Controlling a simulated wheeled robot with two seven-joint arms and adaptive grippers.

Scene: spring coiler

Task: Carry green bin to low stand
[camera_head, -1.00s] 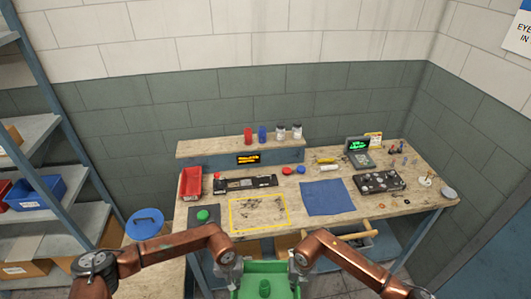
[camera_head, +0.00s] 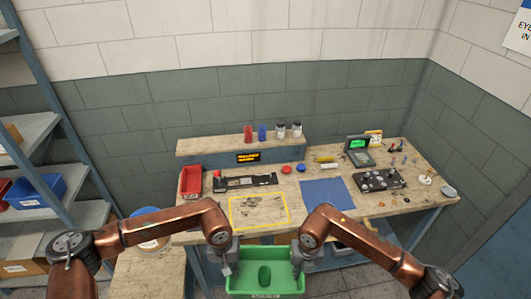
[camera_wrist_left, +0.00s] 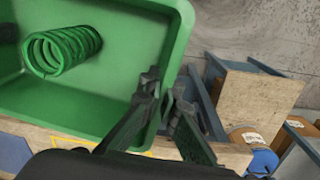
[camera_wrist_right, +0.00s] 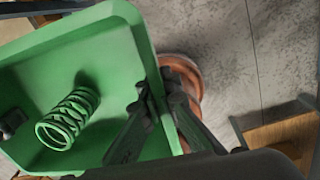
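The green bin (camera_head: 265,291) hangs in front of the workbench at the bottom of the head view, with a green coil spring (camera_head: 264,275) inside. My left gripper (camera_head: 228,266) is shut on its left wall, one finger inside and one outside, as the left wrist view (camera_wrist_left: 160,92) shows. My right gripper (camera_head: 302,256) is shut on the opposite wall the same way, seen in the right wrist view (camera_wrist_right: 158,92). The spring lies in the bin in both wrist views. A low wooden-topped surface (camera_head: 150,274), apparently the low stand, is at lower left, partly behind my left arm.
The workbench (camera_head: 405,208) stands just beyond the bin, with a blue mat (camera_head: 327,196), a red tray (camera_head: 190,181) and electronics on it. A shelf rack (camera_head: 85,215) with a blue bin (camera_head: 35,192) stands at left. A drawer is partly hidden under the bench.

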